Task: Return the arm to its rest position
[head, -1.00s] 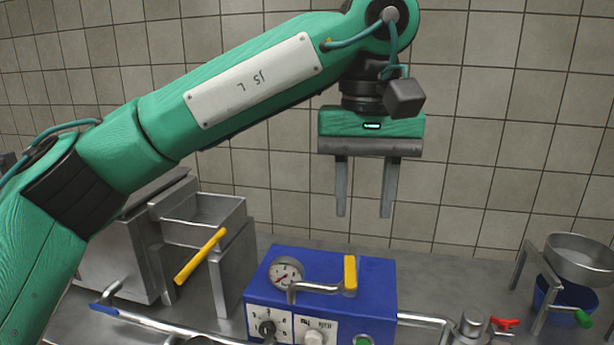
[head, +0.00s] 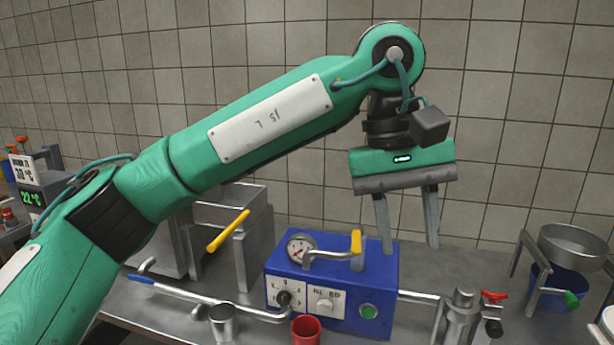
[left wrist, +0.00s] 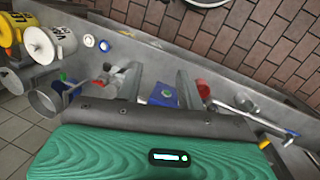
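My left arm reaches in from the left in the head view. Its left gripper (head: 411,228) hangs in the air with the fingers pointing down, in front of the tiled wall and above the right end of the blue machine (head: 380,275). The two fingers are apart with nothing between them. In the left wrist view the left gripper (left wrist: 166,83) is also open and empty, with the blue machine (left wrist: 163,94) below between its fingers. My right gripper does not show clearly in either view.
The blue machine has a gauge (head: 300,249) and a yellow-handled lever (head: 356,242). A red cup (head: 306,331) and a metal cup (head: 223,322) stand in front. A metal bowl (head: 580,245) on a stand is at right, over a blue container (head: 566,287). Air around the gripper is clear.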

